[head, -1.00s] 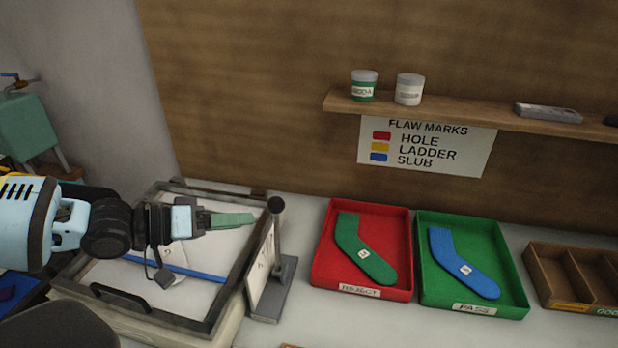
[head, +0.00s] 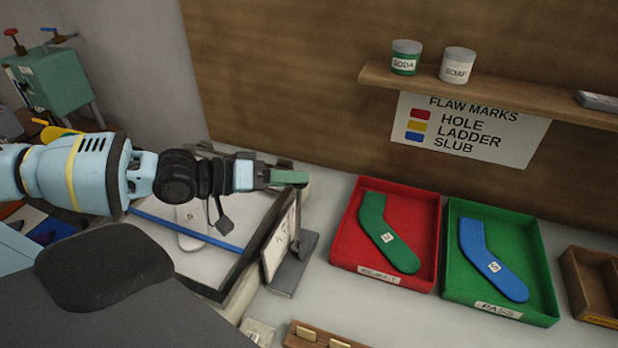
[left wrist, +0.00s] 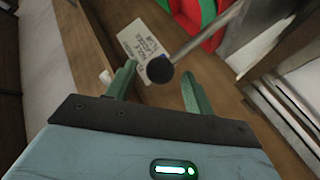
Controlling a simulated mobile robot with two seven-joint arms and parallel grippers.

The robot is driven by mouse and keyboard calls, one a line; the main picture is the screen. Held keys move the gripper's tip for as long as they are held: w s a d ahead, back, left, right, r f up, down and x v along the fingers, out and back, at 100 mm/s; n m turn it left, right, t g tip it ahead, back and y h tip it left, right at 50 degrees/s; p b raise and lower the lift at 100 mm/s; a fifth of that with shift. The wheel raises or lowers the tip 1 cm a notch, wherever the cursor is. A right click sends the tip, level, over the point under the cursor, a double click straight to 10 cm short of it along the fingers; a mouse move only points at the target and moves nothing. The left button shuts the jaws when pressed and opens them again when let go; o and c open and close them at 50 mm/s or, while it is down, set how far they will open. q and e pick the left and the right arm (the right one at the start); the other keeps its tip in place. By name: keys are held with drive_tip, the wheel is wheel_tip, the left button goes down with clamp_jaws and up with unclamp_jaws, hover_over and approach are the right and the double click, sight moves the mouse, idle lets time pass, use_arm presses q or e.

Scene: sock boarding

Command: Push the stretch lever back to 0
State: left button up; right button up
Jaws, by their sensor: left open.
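The stretch lever's dark ball knob (left wrist: 159,70) and grey rod (left wrist: 200,40) show in the left wrist view. The knob appears between the two green fingertips, with a gap on each side; I cannot tell whether either finger touches it. In the head view, my left gripper (head: 298,177) reaches in from the left with green fingers over the lever stand (head: 292,268). The fingers hide the knob there. A pale card (head: 278,242) leans on the stand; I cannot read a 0 mark. My left gripper is open and empty. My right gripper is not in view.
A framed board (head: 225,275) with a blue bar (head: 180,228) lies left of the stand. A red tray (head: 345,245) and a green tray (head: 455,285), each with a sock shape, stand to the right. A shelf (head: 500,98) runs above.

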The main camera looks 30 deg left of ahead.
use_arm(q)
drive_tip(key=shift+x, duration=2.3)
clamp_jaws()
